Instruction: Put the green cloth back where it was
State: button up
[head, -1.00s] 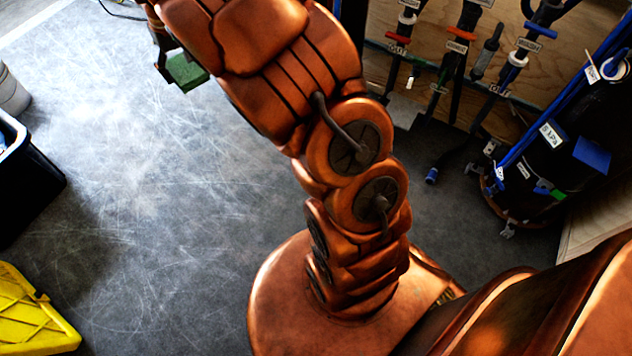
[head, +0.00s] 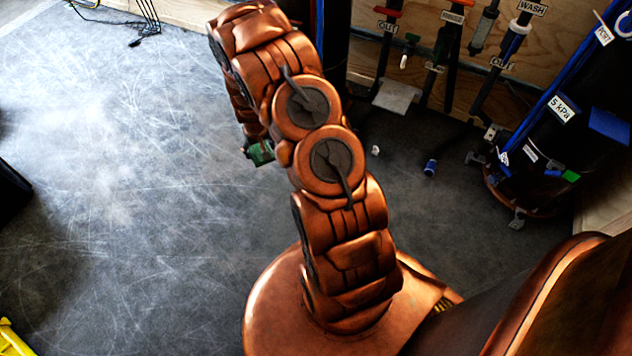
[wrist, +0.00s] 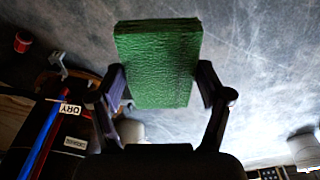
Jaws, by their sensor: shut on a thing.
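The green cloth (wrist: 158,62) is a folded, textured block in the wrist view, held between the two fingers of my gripper (wrist: 160,88). My gripper is shut on it, with a finger on each side. In the head view a small part of the green cloth (head: 261,153) shows beside my arm, above the grey floor. My arm hides most of my gripper there.
A black cylinder (head: 560,130) with labels and a blue strip stands at the right. Labelled pipes and valves (head: 450,40) line a wooden panel at the back. Grey floor (head: 130,190) is open at the left. A yellow thing (head: 12,340) shows at the lower left edge.

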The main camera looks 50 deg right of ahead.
jog(key=shift+m, duration=0.8)
jog(key=s+d+f+b, duration=0.1)
jog(key=s+f+b, duration=0.1)
jog(key=s+f, duration=0.2)
jog(key=s+d+f+b, duration=0.1)
jog(key=s+f, duration=0.3)
jog(key=f, duration=0.6)
jog(key=s+d+f+b, duration=0.1)
jog(key=s+f+b, duration=0.1)
jog(key=s+f, duration=0.3)
jog(key=shift+d+f+b, duration=0.25)
jog(key=shift+f+b, duration=0.15)
jog(key=shift+f, duration=0.7)
jog(key=shift+d+f, duration=0.15)
jog(key=shift+d, duration=0.1)
jog(key=w+d+b, duration=0.1)
jog(key=d, duration=0.4)
jog(key=w+d+f+b, duration=0.1)
jog(key=w+d+b, duration=0.1)
jog(key=d, duration=0.2)
jog(key=w+d+b, duration=0.2)
jog(key=d, duration=0.3)
jog(key=shift+d+f, duration=0.25)
jog(key=shift+d, duration=0.1)
jog(key=shift+f+b, duration=1.25)
jog(key=shift+f, duration=0.4)
jog(key=shift+a+f, duration=0.1)
jog(key=shift+f, duration=0.05)
jog(key=o, duration=1)
